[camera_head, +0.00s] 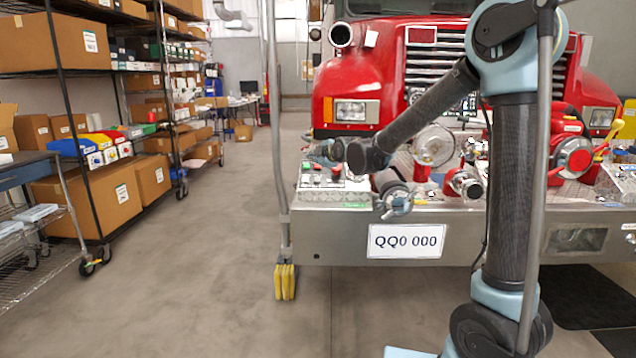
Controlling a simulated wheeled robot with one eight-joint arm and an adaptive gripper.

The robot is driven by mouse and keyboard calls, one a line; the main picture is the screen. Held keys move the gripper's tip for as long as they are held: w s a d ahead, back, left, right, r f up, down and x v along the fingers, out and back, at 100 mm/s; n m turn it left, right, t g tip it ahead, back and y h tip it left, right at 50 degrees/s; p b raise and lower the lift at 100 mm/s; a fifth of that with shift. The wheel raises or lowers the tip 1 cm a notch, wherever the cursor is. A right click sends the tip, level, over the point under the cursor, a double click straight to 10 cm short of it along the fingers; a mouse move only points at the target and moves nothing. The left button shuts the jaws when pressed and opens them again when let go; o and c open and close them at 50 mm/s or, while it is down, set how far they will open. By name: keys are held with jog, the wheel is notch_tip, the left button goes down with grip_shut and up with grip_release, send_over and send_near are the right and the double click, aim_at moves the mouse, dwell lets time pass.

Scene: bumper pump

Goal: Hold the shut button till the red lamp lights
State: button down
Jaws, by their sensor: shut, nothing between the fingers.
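A small control box (332,186) stands at the left end of the truck's metal bumper. It has small red and green parts on top; at this size I cannot tell which is the shut button or the lamp, or whether a lamp is lit. My arm reaches over the bumper from the right. My gripper (318,158) is shut and empty, just at or above the box and pointing left. It covers part of the box's top. I cannot tell whether its tip touches a button.
A grey pole (277,130) with yellow feet stands close left. Shelves with cartons (70,45) line the left; the floor between is clear.

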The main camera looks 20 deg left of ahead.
aim_at(317, 180)
jog(key=shift+w+f, duration=0.1)
jog(key=w+f, duration=0.4)
jog(key=f, duration=0.3)
jog(key=shift+w+a+f, duration=0.15)
jog(key=shift+a+f, duration=0.05)
jog(key=shift+a, duration=0.25)
jog(key=shift+f, duration=0.1)
dwell(1.3)
jog(key=shift+w+f, duration=0.15)
jog(key=shift+w+a+f, duration=0.1)
jog(key=shift+w+f, duration=0.15)
jog(key=shift+f, duration=0.2)
dwell(1.1)
dwell(2.7)
jog(key=shift+s+r, duration=0.5)
jog(key=shift+r, duration=0.3)
